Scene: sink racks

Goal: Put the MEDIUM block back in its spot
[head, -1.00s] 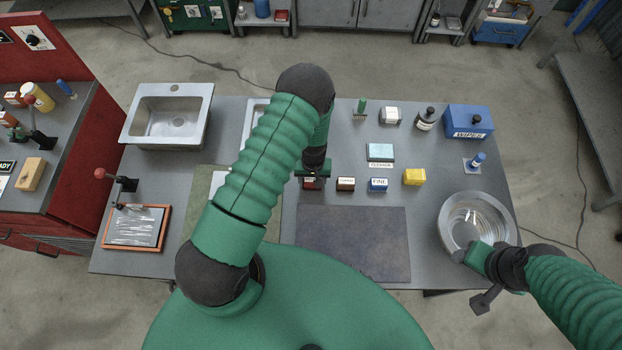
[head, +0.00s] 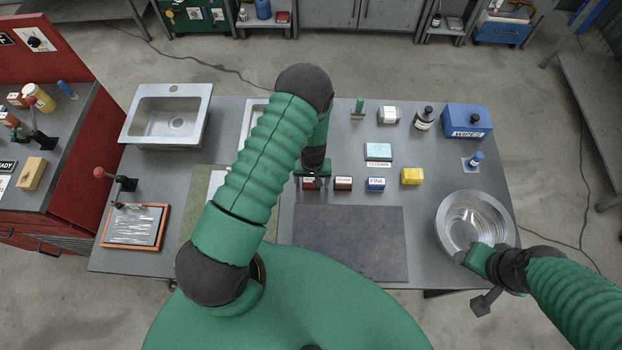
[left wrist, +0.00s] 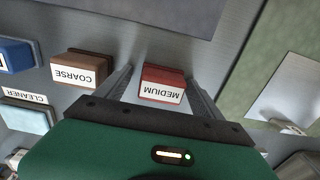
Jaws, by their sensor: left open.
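The red-brown MEDIUM block (left wrist: 163,84) stands on the grey table, its label upside down in the left wrist view. In the head view it is mostly covered by my left gripper (head: 312,172), only its front showing (head: 309,184). My left gripper (left wrist: 160,75) is open over it, one finger on each side, with gaps visible beside the block. The brown COARSE block (left wrist: 81,67) stands just outside one finger; it also shows in the head view (head: 343,183). My right gripper (head: 474,259) is at the metal bowl's near rim; its jaw state is unclear.
The blue FINE block (head: 376,184) and a yellow block (head: 412,176) continue the row. Behind are the CLEANER sponge (head: 378,152) and the WIPES box (head: 467,120). A dark mat (head: 350,243) lies in front, clear. The metal bowl (head: 450,220) is at the right.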

